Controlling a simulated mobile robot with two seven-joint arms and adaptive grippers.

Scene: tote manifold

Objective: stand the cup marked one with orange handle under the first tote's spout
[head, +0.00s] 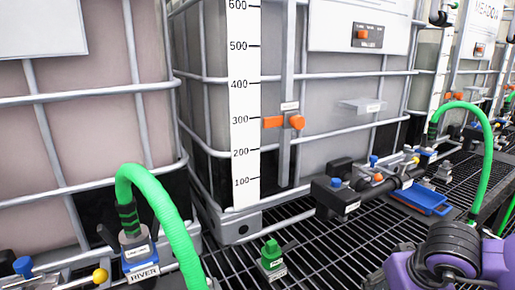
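No cup with an orange handle can be made out in the head view. Several large caged totes stand in a row, and I cannot tell which is the first: a pinkish one (85,140) at the left, a grey one (340,110) in the middle, and more at the far right. A dark outlet fitting (335,198) juts out at the foot of the grey tote. A purple and black arm part of mine shows at the lower right. Neither of my grippers' fingertips shows.
A green hose (165,215) rises from a fitting marked RIVER at the lower left; another green hose (480,125) arches at right. A green-topped piece (271,256) stands on the black grating (330,255). A blue tray (424,199) lies below the pipework.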

